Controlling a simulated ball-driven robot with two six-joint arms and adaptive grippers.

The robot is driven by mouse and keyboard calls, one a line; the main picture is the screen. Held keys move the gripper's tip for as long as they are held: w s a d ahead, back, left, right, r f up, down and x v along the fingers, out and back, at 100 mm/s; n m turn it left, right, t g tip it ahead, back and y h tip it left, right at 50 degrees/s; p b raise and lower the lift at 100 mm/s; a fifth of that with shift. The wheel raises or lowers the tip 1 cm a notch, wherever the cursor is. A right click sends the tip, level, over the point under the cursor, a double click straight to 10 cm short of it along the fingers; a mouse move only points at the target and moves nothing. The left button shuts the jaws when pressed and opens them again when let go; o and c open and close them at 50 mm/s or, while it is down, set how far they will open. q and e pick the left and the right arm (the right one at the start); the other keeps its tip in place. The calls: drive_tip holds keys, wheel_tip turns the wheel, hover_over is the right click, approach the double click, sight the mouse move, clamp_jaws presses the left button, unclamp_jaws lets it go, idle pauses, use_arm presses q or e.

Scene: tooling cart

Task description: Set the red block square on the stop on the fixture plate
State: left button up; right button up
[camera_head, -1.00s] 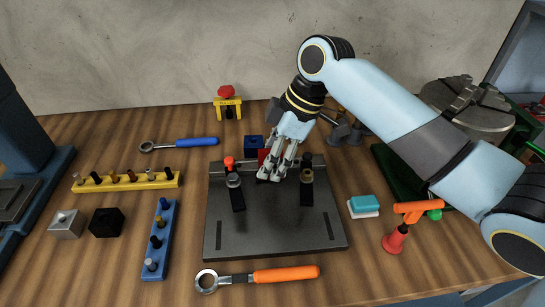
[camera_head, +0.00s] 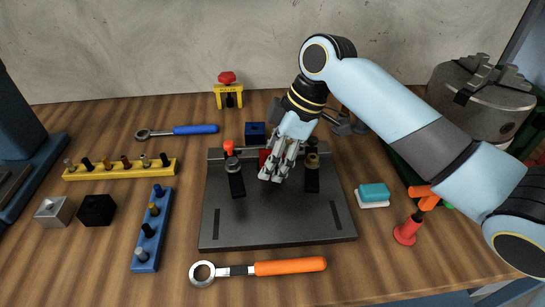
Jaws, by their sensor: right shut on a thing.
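The dark fixture plate (camera_head: 277,225) lies in the middle of the wooden bench, with a raised stop (camera_head: 216,154) along its back edge. The red block (camera_head: 264,156) shows only in part, at the back of the plate near the stop. My right gripper (camera_head: 272,177) is shut on it from above, and its fingers hide much of the block. I cannot tell whether the block touches the stop or sits square. A left clamp (camera_head: 235,176) and a right clamp (camera_head: 312,172) stand on either side of the gripper. My left gripper is not in view.
A dark blue block (camera_head: 255,133) stands behind the plate. A blue rack (camera_head: 153,230) and a yellow rack (camera_head: 120,170) are at left. An orange-handled wrench (camera_head: 288,267) lies in front. A teal-and-white block (camera_head: 373,194) and a red-based orange tool (camera_head: 406,233) are at right. The plate's front is clear.

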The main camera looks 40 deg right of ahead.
drive_tip(key=shift+p, duration=0.75)
idle(0.8)
drive_tip(key=shift+f, duration=0.35)
idle(0.5)
drive_tip(key=shift+f, duration=0.65)
idle(0.6)
drive_tip(key=shift+s+f, duration=0.1)
drive_tip(key=shift+f, duration=0.1)
idle(1.1)
drive_tip(key=o, duration=1.9)
drive_tip(key=shift+c, duration=0.2)
drive_tip(key=shift+r, duration=0.1)
wheel_tip(320, 180, up, 6)
drive_tip(key=p, duration=0.7)
